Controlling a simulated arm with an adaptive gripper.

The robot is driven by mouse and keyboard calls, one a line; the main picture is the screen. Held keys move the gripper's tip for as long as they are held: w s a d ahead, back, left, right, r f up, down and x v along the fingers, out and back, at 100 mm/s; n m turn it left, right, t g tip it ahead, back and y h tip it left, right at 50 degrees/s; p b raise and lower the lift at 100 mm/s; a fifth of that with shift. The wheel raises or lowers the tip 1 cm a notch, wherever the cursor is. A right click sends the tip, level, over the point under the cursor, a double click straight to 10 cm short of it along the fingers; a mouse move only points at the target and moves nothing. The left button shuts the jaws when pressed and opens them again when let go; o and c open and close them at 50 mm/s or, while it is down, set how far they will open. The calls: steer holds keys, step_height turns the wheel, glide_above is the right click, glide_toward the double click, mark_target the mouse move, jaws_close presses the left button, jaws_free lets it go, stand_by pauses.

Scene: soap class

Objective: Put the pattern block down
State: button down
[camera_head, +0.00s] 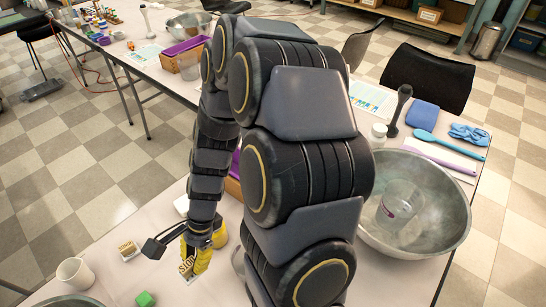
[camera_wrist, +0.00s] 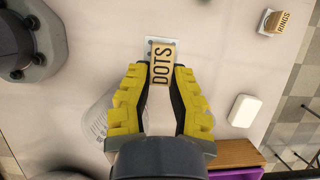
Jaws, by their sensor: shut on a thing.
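My gripper (camera_head: 198,260) is low over the near table, its yellow fingers closed on the sides of a tan block marked DOTS (camera_head: 187,267). In the wrist view my gripper (camera_wrist: 161,80) has this pattern block (camera_wrist: 162,63) between its fingertips, the lettered face towards the camera. A pale card with a grey print (camera_wrist: 149,46) lies beneath and beside the block, partly hidden by it. I cannot tell whether the block touches the card. A similar block marked RINGS (camera_wrist: 275,21) stands apart at the upper right of the wrist view.
A large metal bowl (camera_head: 445,215) stands right. A white bar (camera_wrist: 243,111) and a wooden box (camera_wrist: 235,153) are nearby. Bare tabletop separates several of these.

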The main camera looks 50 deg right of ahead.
steer(key=w+d+m+t+h, duration=0.1)
steer(key=w+d+m, duration=0.45)
steer(key=d, duration=0.45)
steer(key=w+d+m+t+h, duration=0.2)
steer(key=w+d+m, duration=0.3)
steer(key=d, duration=0.5)
steer(key=w+d+m+t+h, duration=0.1)
steer(key=w+d+m, duration=0.2)
steer(key=d+m, duration=0.55)
steer(key=shift+n, duration=0.7)
steer(key=w+d+f, duration=0.6)
steer(key=w, duration=0.1)
steer(key=w+d+f, duration=0.3)
steer(key=d, duration=0.1)
steer(key=shift+w+d, duration=0.1)
steer(key=shift+w, duration=0.3)
steer(key=shift+w+d+f, duration=0.1)
steer(key=shift+w+f, duration=0.05)
steer(key=shift+f, duration=1.65)
steer(key=shift+f, duration=0.1)
steer(key=c, duration=1.1)
jaws_free()
steer(key=shift+c, duration=0.2)
